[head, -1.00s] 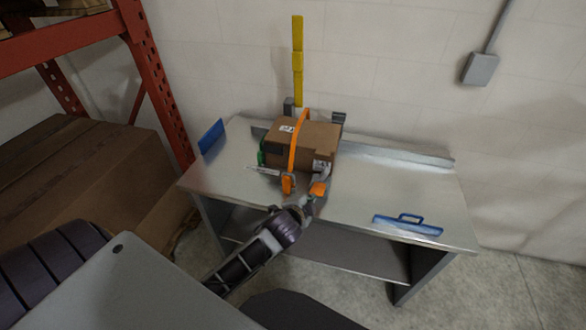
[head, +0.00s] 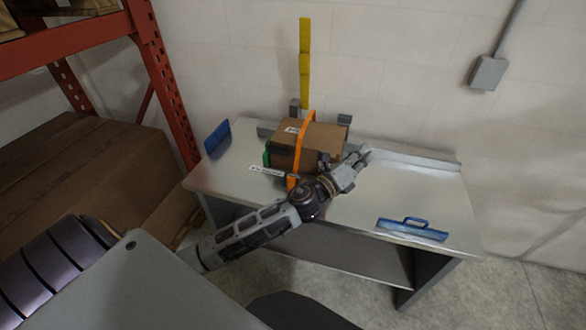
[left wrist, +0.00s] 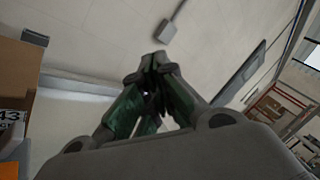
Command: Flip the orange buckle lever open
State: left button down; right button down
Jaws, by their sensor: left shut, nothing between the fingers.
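A brown box (head: 318,137) stands on the metal table with an orange strap (head: 304,143) over it. An orange buckle part (head: 292,182) hangs at the front of the strap, partly behind my left arm. I cannot tell whether it is the lever or how far it is open. My left gripper (head: 363,155) is shut and empty, to the right of the box and above the table. In the left wrist view its fingers (left wrist: 156,70) meet with nothing between them. The box edge (left wrist: 12,75) and an orange patch (left wrist: 9,170) show at left there. My right gripper is not in view.
The metal table (head: 395,195) is clear right of the gripper, up to a blue handled object (head: 412,230). A blue plate (head: 217,136) stands at the left end. A yellow post (head: 304,65) rises behind the box. An orange rack (head: 165,85) stands at left.

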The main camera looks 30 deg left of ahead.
pick_arm(q)
jog(key=s+d+m+g+h, duration=0.2)
jog(key=d+m+g+h, duration=0.65)
jog(key=m, duration=1.45)
jog(key=w+a+f+m+g+y, duration=0.2)
jog(key=a+f+m+g+y, duration=0.45)
jog(key=a+f+m, duration=0.45)
jog(key=w+a+r+m+y, duration=0.2)
jog(key=a+m+y, duration=0.3)
jog(key=a, duration=1.7)
jog(key=y, duration=0.4)
jog(key=shift+r+y, duration=0.2)
jog(key=shift+y, duration=0.1)
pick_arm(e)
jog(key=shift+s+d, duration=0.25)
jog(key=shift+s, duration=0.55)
pick_arm(q)
jog(key=shift+a+f, duration=0.1)
jog(key=shift+f, duration=0.05)
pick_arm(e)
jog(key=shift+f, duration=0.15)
